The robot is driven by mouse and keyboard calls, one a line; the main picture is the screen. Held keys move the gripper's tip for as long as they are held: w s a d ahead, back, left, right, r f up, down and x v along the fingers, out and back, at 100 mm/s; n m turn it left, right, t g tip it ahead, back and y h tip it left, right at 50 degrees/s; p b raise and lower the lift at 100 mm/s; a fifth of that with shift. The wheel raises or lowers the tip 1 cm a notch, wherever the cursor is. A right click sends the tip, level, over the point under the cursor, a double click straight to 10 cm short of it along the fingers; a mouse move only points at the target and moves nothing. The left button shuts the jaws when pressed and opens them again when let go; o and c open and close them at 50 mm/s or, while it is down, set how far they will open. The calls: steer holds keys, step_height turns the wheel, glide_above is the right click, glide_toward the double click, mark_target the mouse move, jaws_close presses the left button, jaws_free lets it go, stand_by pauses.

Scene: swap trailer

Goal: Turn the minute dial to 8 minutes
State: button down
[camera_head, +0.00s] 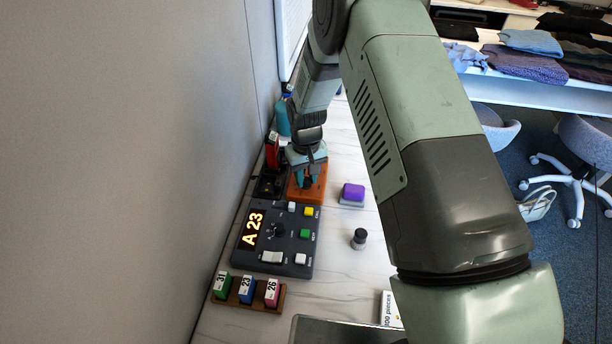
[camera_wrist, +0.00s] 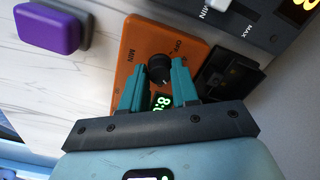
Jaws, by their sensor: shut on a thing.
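The orange timer box (camera_head: 316,190) sits on the counter under my gripper (camera_head: 306,178). In the wrist view the timer's orange face (camera_wrist: 133,52) carries the labels MIN and OFF and a black round dial (camera_wrist: 159,69). The teal fingers of my gripper (camera_wrist: 157,77) are shut on the dial, one on each side. The green lit display (camera_wrist: 162,101) shows between the fingers and reads "8:" followed by a digit that is partly hidden. In the head view my gripper covers the dial.
A dark control panel (camera_head: 273,244) with an "A 23" display stands in front of the timer. A purple block (camera_head: 353,193) and a small dark knob-like piece (camera_head: 359,239) are to the right. A black item (camera_wrist: 232,72) lies close beside the timer. The wall is close on the left.

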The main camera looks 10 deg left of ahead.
steer(key=c, duration=0.8)
jaws_free()
steer(key=shift+c, duration=0.2)
step_height(320, 180, up, 11)
step_height(320, 180, up, 12)
steer(key=m+t, duration=0.1)
glide_above(306, 180)
steer(key=s+d, duration=0.2)
steer(key=d, duration=0.3)
steer(key=s+d+r+m+t, duration=0.1)
steer(key=s+d+r, duration=0.2)
steer(key=r, duration=0.2)
steer(key=s+d+r+t, duration=0.1)
steer(key=s+d+r, duration=0.2)
steer(key=s+r, duration=0.15)
steer(key=s+d+r+m+t, duration=0.1)
steer(key=s+d+r, duration=0.2)
steer(key=s, duration=0.6)
steer(key=s+d+r+m+t, duration=0.1)
steer(key=s+d+r, duration=0.3)
steer(key=s, duration=0.6)
steer(key=shift+s+d+m+t, duration=0.15)
steer(key=shift+d+m+t, duration=0.15)
steer(key=shift+d+m, duration=0.5)
